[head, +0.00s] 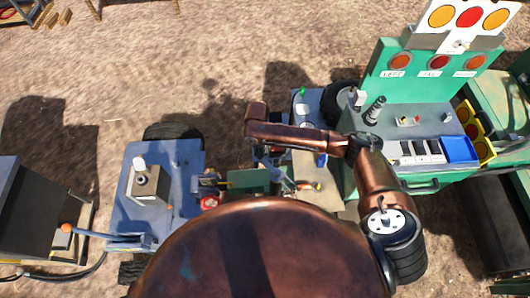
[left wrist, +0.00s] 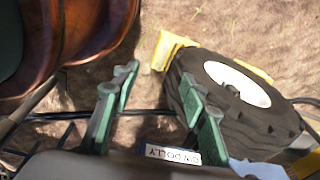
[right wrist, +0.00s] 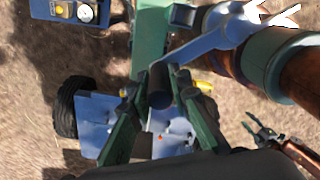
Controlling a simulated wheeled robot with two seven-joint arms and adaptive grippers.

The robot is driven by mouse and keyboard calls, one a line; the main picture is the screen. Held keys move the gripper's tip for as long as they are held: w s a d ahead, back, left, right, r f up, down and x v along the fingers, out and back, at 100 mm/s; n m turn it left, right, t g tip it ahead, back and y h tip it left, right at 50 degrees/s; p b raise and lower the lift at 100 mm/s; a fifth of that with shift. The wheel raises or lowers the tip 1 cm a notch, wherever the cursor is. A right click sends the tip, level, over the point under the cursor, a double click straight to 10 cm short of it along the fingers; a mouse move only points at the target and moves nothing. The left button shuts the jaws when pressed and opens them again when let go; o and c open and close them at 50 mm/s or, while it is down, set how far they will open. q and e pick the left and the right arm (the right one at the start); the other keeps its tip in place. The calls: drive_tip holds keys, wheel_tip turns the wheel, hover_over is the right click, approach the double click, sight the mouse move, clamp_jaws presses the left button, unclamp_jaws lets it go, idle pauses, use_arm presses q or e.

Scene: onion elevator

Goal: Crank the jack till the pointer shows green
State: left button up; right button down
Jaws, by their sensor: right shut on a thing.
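The jack's crank shows in the right wrist view, with a blue-grey crank arm (right wrist: 215,38) and a dark cylindrical handle (right wrist: 159,85). My right gripper (right wrist: 158,92) has its green fingers on both sides of the handle, shut on it. In the head view my right arm reaches in from the right and mostly hides the crank. My left gripper (left wrist: 158,84) is open and empty near a dark tyre (left wrist: 235,100) with a white hub. It is not clear in the head view. I cannot make out the pointer or its green mark.
A blue deck (head: 118,225) with a boxy unit (head: 148,185) stands at the left. A green console (head: 425,85) with round lamps and a blue tray (head: 458,150) stands at the right. Bare ground (head: 215,50) lies behind.

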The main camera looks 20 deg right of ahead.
drive_tip(key=shift+w+d, duration=0.15)
drive_tip(key=shift+d, duration=0.05)
drive_tip(key=c, duration=2.2)
unclamp_jaws()
drive_tip(key=o, duration=0.3)
drive_tip(key=shift+o, duration=0.7)
drive_tip(key=shift+a, duration=0.1)
drive_tip(key=shift+r, duration=0.35)
use_arm(q)
drive_tip(key=shift+s, duration=0.45)
use_arm(e)
wheel_tip(320, 180, up, 11)
drive_tip(key=shift+r, duration=0.15)
